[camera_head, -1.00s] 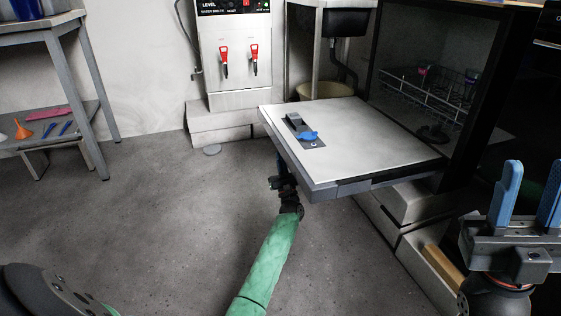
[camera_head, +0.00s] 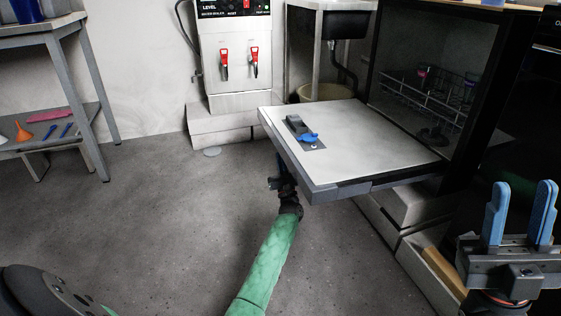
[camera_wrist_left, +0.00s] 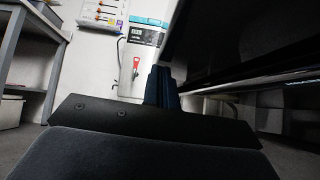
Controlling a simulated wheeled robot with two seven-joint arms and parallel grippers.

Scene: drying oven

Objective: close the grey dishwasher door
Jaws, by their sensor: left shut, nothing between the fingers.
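The dishwasher door (camera_head: 350,150) is folded down and lies about level in the head view, its pale inner face up. The dishwasher (camera_head: 437,75) stands open behind it. My left gripper (camera_head: 280,165) is at the door's left front edge, with its fingertips partly hidden below that edge. In the left wrist view its dark blue fingers (camera_wrist_left: 162,87) are together and empty, beside the dark underside of the door (camera_wrist_left: 240,45). I cannot tell whether they touch the door. My right gripper (camera_head: 520,208) is at the lower right, its blue fingers apart and empty.
A wire rack (camera_head: 430,95) with several items sits inside the dishwasher. A water boiler (camera_head: 235,60) with red taps stands at the back. A metal shelf (camera_head: 55,120) holds small utensils at the left. The floor (camera_head: 170,220) left of the door is clear.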

